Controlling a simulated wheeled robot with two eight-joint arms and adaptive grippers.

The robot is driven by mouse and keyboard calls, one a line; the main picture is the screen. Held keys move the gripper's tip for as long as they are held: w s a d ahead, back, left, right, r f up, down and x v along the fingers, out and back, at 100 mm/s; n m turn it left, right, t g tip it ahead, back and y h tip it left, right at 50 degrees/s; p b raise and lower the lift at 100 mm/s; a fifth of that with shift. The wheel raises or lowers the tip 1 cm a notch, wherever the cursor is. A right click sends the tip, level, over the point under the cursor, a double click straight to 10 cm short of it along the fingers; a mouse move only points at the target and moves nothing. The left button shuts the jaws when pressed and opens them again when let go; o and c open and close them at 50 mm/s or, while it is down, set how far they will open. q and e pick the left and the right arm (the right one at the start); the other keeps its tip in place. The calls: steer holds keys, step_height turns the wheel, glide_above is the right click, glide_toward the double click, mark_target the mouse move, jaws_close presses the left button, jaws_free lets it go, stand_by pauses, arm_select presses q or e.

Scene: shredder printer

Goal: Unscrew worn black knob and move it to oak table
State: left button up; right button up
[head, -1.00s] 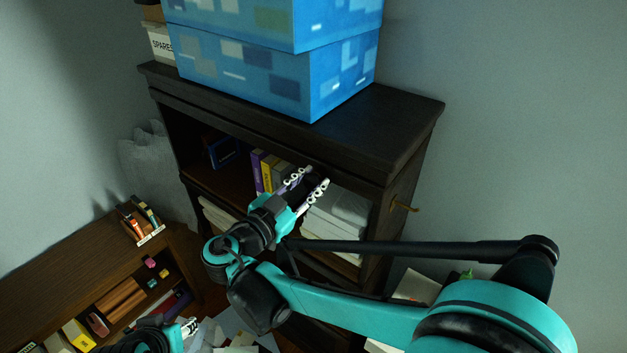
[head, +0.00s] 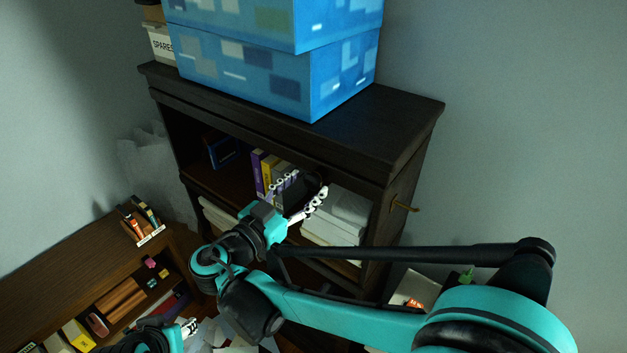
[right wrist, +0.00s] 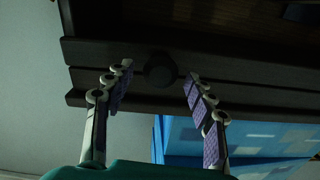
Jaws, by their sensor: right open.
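The worn black knob (right wrist: 160,69) shows in the right wrist view as a dark round shape on the front rail of a dark cabinet (head: 400,125). In the head view I cannot pick it out behind my right gripper (head: 310,183). That gripper is open in front of the cabinet's upper edge. In the right wrist view its fingers (right wrist: 160,76) stand apart on either side of the knob, not closed on it. My left gripper (head: 190,326) shows only partly at the lower left of the head view; its opening is unclear. I cannot identify the oak table.
Blue patterned boxes (head: 270,70) stand on top of the cabinet. Books (head: 262,172) and paper stacks (head: 335,222) fill its shelves. A low brown wooden shelf unit (head: 60,275) stands lower left. Papers lie on the floor.

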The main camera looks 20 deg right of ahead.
steer(key=shift+d, duration=0.1)
steer(key=m, duration=1.2)
steer(key=m, duration=0.3)
